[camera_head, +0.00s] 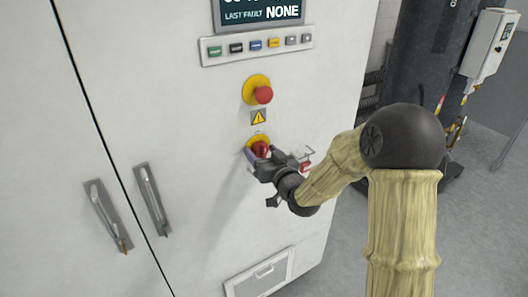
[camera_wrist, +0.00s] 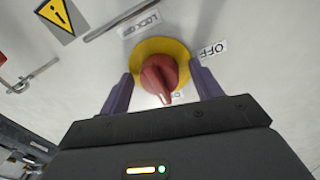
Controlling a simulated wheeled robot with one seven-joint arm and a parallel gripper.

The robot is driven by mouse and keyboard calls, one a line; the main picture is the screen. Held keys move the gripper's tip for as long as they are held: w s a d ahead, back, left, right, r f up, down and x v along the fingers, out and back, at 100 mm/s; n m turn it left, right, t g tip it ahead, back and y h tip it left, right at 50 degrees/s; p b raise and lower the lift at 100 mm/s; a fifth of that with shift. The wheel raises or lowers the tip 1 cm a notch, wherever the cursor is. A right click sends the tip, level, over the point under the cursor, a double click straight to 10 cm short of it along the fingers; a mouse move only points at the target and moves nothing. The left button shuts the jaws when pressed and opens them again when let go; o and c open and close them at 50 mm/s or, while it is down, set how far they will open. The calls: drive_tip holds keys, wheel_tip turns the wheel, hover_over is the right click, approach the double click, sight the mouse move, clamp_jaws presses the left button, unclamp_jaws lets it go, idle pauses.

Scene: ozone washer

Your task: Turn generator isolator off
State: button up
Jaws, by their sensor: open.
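The generator isolator is a red rotary knob on a yellow round plate, set in the white cabinet door. In the head view the isolator (camera_head: 259,147) sits below a warning triangle, partly hidden by my gripper (camera_head: 263,161). In the wrist view the red knob (camera_wrist: 160,76) stands between the two purple fingers of my gripper (camera_wrist: 160,90). The fingers are spread, one on each side, with gaps to the knob. The knob's white-marked end points down in that view. An "OFF" label (camera_wrist: 213,50) lies to the upper right and a "LOCKED" label (camera_wrist: 139,22) above.
A red emergency button (camera_head: 263,94) on a yellow plate sits above the isolator. A row of coloured buttons (camera_head: 257,45) is higher up. Door handles (camera_head: 153,199) stick out at the left. A padlock (camera_head: 305,167) hangs on a hook right of my gripper.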

drive_tip(key=c, duration=1)
drive_tip(key=shift+o, duration=0.2)
